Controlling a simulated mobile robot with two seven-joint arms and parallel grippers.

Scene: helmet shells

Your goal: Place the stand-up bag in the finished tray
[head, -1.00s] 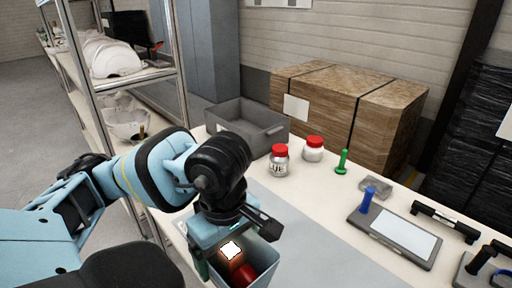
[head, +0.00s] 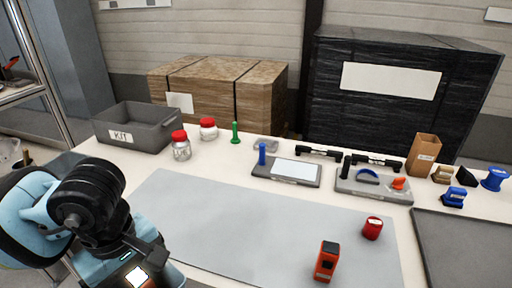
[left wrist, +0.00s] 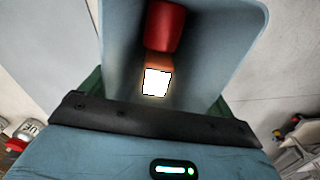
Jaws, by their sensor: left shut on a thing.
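My left gripper (head: 148,262) is at the lower left of the head view. In the left wrist view its green fingers lie along the outer sides of a blue-grey, open-topped, bag-like container (left wrist: 235,45), and it is shut on it. Inside are a red cylinder (left wrist: 165,25) and an orange piece with a bright white face (left wrist: 157,82). In the head view my gripper mostly hides the container. A flat dark tray (head: 460,232) lies at the right edge of the table; no label shows on it. My right gripper is not in view.
A grey KIT bin (head: 121,136) and two red-lidded jars (head: 182,150) stand at the back left. An orange device (head: 327,261) and a red can (head: 372,228) stand on the grey mat (head: 220,215). A tall brown box (head: 423,153) and fixtures line the back right.

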